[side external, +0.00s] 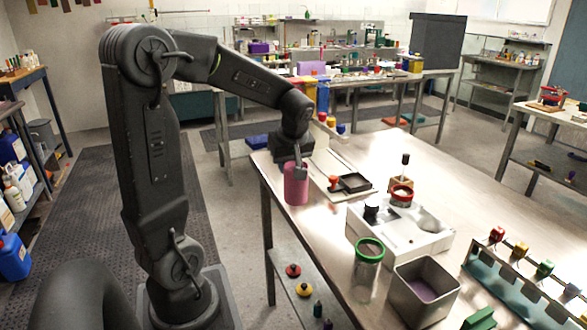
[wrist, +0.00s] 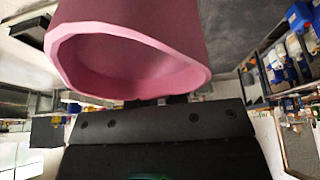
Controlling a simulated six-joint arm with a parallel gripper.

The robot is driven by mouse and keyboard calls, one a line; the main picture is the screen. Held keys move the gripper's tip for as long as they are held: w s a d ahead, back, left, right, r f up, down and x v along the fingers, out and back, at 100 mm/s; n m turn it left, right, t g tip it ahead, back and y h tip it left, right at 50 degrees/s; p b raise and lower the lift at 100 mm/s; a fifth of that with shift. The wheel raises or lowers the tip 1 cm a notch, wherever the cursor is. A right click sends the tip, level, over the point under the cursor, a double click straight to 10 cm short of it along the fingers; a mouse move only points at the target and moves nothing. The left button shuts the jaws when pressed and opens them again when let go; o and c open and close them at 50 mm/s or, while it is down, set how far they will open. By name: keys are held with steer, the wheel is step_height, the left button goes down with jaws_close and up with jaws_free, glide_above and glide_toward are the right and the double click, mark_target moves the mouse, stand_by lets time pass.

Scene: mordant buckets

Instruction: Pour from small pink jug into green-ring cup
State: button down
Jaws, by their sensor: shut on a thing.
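The small pink jug (side external: 296,186) is upright at the table's left edge in the side external view. Its pink rim and inner wall (wrist: 130,75) fill the upper part of the wrist view. My gripper (side external: 299,165) is shut on the jug near its top. I cannot tell whether the jug's base touches the table. The green-ring cup (side external: 367,262) is a clear cup with a green rim, standing upright nearer the camera, to the right of the jug and apart from it. The contents of the jug are not visible.
A square metal tin (side external: 424,290) stands close to the cup's right. A black tray (side external: 351,184) lies right of the jug. A rack of coloured-top items (side external: 520,285) stands at the right.

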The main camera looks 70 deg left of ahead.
steer(key=shift+s+a+r, duration=0.3)
steer(key=shift+s, duration=0.1)
steer(key=w+d, duration=0.5)
steer(key=d, duration=0.6)
steer(key=w+d, duration=0.4)
steer(key=d, duration=0.8)
steer(key=shift+w+d+f, duration=0.2)
steer(key=shift+w+d, duration=0.05)
steer(key=shift+w, duration=0.1)
steer(key=shift+f+h, duration=0.1)
steer(key=shift+h, duration=0.2)
steer(key=shift+d+f+h, duration=0.1)
steer(key=shift+f+h, duration=0.7)
steer(key=shift+h, duration=0.4)
